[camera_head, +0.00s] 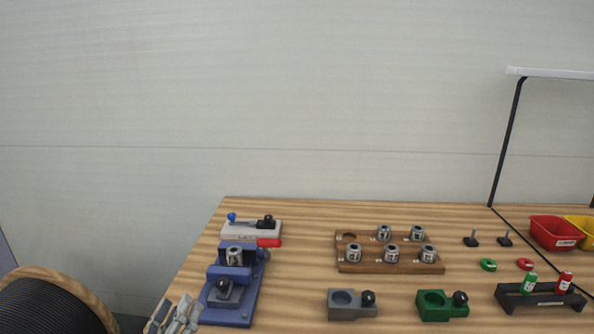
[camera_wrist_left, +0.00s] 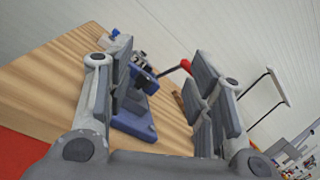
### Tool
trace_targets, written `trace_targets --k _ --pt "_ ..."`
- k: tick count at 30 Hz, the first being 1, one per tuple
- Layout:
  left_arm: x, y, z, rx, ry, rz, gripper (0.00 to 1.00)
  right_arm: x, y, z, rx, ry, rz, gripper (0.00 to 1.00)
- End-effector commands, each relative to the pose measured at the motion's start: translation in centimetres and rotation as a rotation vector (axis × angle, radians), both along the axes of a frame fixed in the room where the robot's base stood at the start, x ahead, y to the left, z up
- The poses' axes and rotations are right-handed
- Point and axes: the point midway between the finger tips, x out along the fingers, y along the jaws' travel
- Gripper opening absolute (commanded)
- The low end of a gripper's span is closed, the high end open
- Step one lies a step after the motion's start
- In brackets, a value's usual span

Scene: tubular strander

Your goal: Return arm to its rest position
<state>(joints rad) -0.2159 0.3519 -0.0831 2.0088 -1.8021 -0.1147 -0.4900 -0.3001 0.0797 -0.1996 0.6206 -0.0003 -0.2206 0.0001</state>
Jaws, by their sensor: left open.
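My left gripper (camera_head: 178,318) shows at the bottom edge of the head view, at the table's left front corner. In the left wrist view my left gripper (camera_wrist_left: 160,88) has its two fingers wide apart with nothing between them touching the pads. A blue fixture (camera_head: 233,287) stands on the table just right of the gripper and apart from it, with a metal cylindrical part (camera_head: 234,256) in it. The blue fixture (camera_wrist_left: 135,115) also shows beyond the fingers in the left wrist view. My right gripper is in neither view.
A cable reel (camera_head: 50,308) stands left.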

Motion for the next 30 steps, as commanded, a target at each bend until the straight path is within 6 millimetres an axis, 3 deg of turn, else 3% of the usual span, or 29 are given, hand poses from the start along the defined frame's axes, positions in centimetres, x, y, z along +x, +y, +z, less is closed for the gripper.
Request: trace_targets --k 3,7,10,14,17,21,24,30 --pt "-1.9 2.8 1.1 -0.370 -0.023 0.096 0.49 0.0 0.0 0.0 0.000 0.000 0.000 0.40" --pt "-4.1 6.1 0.0 -0.762 -0.012 0.226 0.49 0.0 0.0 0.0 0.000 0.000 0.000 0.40" --pt "-6.0 8.0 -2.5 -1.050 0.025 0.343 0.49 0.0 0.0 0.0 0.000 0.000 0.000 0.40" --pt "-9.2 8.9 -7.1 -1.401 0.110 0.517 0.49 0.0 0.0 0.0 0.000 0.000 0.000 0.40" --pt "-12.2 8.0 -11.0 -1.645 0.207 0.669 0.49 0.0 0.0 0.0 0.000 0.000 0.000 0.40" --pt "-16.7 4.9 -15.5 -1.910 0.371 0.881 0.49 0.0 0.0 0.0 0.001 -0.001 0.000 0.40" --pt "-19.7 2.4 -17.5 -2.034 0.489 1.011 0.49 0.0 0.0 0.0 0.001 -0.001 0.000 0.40" --pt "-25.1 -2.6 -19.3 -2.185 0.718 1.235 0.49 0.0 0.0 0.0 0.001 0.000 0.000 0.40"
